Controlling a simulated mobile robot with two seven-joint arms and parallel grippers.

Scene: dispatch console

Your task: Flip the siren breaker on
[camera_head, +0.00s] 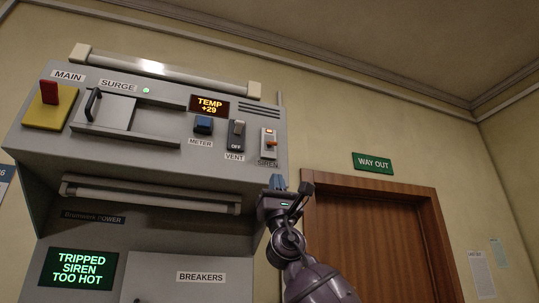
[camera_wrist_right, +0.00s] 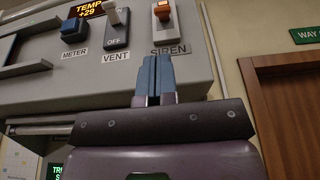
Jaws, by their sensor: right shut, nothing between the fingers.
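The siren breaker (camera_head: 268,143) is a small switch with an orange part on a light plate at the right end of the grey console's upper face. In the right wrist view the siren breaker (camera_wrist_right: 163,22) shows above the fingertips, with its SIREN label below it. My right gripper (camera_head: 278,182) is shut and empty, just below the siren breaker; its blue fingers (camera_wrist_right: 156,75) stand together and point up at it. I cannot tell whether they touch the panel. My left gripper is not in view.
The vent switch (camera_head: 236,135), reading OFF, and the blue meter button (camera_head: 203,125) sit left of the siren breaker. A display (camera_head: 79,270) reads TRIPPED SIREN TOO HOT; another (camera_head: 209,105) reads TEMP +29. A handle bar (camera_head: 150,194) runs below. A wooden door (camera_head: 375,245) stands right.

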